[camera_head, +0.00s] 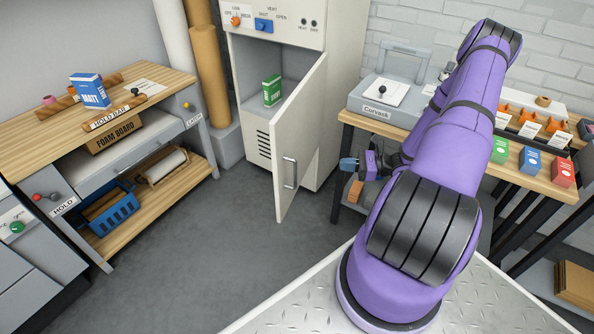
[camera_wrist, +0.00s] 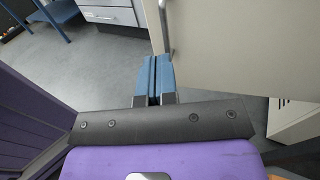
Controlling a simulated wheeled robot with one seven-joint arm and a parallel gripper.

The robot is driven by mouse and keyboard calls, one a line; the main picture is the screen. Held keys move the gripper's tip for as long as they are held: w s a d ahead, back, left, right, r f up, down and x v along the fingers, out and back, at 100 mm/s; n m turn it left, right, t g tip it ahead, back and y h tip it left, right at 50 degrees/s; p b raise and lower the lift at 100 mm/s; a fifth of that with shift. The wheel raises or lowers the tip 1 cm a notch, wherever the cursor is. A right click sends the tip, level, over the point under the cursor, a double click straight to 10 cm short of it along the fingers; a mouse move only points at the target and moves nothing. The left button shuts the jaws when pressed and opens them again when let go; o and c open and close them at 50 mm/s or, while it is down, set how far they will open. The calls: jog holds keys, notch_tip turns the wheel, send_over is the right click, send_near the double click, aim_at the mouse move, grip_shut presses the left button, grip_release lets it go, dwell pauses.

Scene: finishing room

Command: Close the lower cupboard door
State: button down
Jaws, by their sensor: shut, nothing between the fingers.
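The lower cupboard door (camera_head: 301,140) is light grey with a vertical metal handle (camera_head: 290,172). It stands wide open, swung out toward me, in the head view. The cupboard (camera_head: 331,78) behind it shows a shelf with a green box (camera_head: 272,91) on it. My gripper (camera_head: 348,164) is to the right of the door with its blue fingers pointing left, apart from the handle in the head view. In the wrist view the blue fingers (camera_wrist: 154,76) are shut together and empty. The door (camera_wrist: 240,45) and its handle (camera_wrist: 166,28) show just beyond them.
A workbench (camera_head: 128,110) with boxes and a blue basket (camera_head: 110,212) stands at the left. A wooden table (camera_head: 470,160) with a grey machine (camera_head: 390,100) and small coloured boxes is at the right. The floor (camera_head: 235,235) before the cupboard is clear.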

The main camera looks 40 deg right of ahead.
jog(key=w+a+f+m, duration=0.1)
jog(key=w+a+f, duration=0.1)
jog(key=w+a, duration=0.7)
jog(key=shift+w+a+t, duration=0.3)
jog(key=shift+a+t, duration=0.1)
jog(key=shift+a, duration=0.15)
